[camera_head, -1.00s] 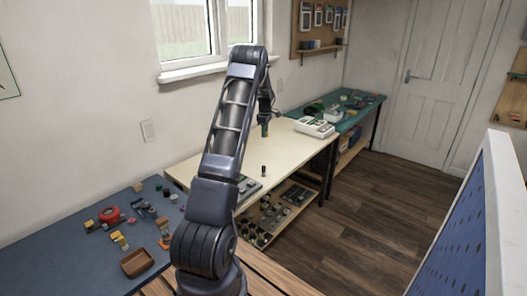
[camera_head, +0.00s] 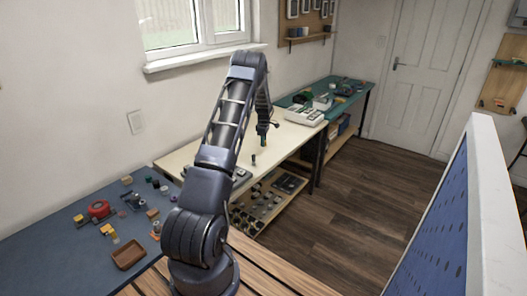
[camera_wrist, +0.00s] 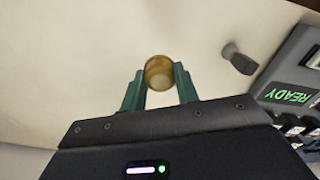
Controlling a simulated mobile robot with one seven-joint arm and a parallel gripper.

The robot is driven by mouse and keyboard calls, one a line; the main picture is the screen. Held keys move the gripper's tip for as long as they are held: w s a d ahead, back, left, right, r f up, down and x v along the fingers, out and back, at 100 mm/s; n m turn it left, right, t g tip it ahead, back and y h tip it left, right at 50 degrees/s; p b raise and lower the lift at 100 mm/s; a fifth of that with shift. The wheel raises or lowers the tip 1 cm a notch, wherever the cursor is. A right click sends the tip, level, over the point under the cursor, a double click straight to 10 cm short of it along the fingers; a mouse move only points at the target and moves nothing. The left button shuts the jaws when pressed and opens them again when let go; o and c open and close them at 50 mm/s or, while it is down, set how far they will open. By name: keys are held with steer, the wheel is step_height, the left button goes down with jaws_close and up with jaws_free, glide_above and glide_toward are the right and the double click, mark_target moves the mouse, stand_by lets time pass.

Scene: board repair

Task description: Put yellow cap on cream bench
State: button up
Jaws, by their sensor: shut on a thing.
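The yellow cap (camera_wrist: 159,73) is a small gold-yellow round piece, seen end-on between the green fingertips in the wrist view. My gripper (camera_wrist: 159,86) is shut on it. In the head view my gripper (camera_head: 263,141) hangs low over the cream bench (camera_head: 185,156), and the cap is too small to make out clearly. The cream bench top (camera_wrist: 70,65) also fills most of the wrist view beneath the cap. I cannot tell whether the cap touches it.
A small dark knob-like piece (camera_wrist: 238,58) stands on the bench near the gripper. A grey device with a green READY display (camera_wrist: 290,95) lies to its right. A blue-topped bench (camera_head: 60,245) with loose parts is at left. The bench top left of the gripper is clear.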

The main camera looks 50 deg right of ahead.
mark_target(264, 155)
steer(key=shift+f, duration=3.15)
steer(key=shift+f, duration=0.1)
steer(key=o, duration=0.9)
steer(key=shift+o, duration=0.2)
